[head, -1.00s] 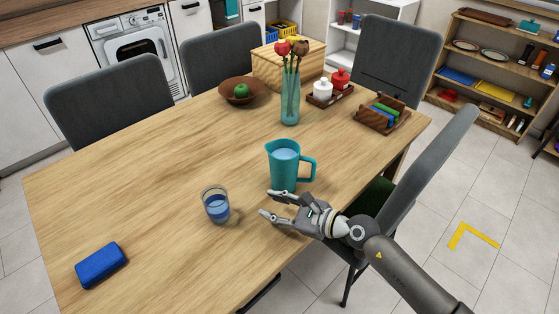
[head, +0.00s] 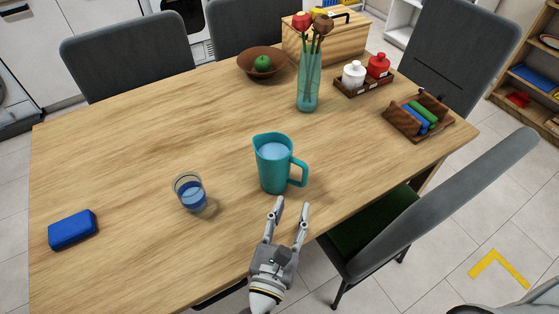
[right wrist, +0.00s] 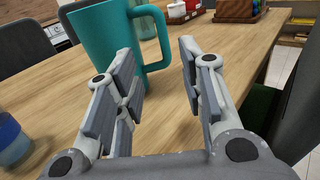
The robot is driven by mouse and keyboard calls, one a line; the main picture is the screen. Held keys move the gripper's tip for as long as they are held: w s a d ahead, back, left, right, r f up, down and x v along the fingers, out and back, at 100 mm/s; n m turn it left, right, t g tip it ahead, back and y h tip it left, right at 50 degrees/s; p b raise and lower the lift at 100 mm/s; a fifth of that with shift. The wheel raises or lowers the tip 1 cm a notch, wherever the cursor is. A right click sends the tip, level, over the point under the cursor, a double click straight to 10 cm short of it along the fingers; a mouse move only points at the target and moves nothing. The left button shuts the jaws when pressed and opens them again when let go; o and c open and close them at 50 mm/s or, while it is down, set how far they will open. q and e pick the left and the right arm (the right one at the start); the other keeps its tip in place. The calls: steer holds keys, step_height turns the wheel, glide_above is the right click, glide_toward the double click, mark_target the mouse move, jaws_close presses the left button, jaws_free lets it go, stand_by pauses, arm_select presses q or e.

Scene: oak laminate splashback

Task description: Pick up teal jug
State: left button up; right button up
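The teal jug (head: 272,169) stands upright on the wooden table (head: 130,155), with pale blue liquid inside and its handle to the right. My right gripper (head: 291,206) is open and empty, just in front of the jug, with its fingers pointing toward the handle side. In the right wrist view, the jug (right wrist: 98,42) stands beyond the left finger, and its handle shows between the two open fingers (right wrist: 163,70), farther off. The gripper does not appear to touch the jug. My left gripper is not in view.
A glass of blue liquid (head: 189,193) stands left of the jug. A blue block (head: 73,230) lies at the far left. Behind stand a flower vase (head: 308,85), a bowl with a green apple (head: 264,65) and a wooden rack (head: 420,117). A chair (head: 440,205) is at the right edge.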

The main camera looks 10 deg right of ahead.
mark_target(304, 179)
steer(key=shift+d, duration=0.3)
steer(key=shift+h, duration=0.3)
steer(key=x, duration=0.4)
steer(key=shift+w+p, duration=0.25)
steer(key=shift+p, duration=0.1)
steer(key=p+x, duration=0.1)
steer(key=x, duration=0.4)
steer(key=shift+w+d, duration=0.2)
steer(key=shift+w, duration=0.2)
steer(key=shift+s, duration=0.1)
jaws_close()
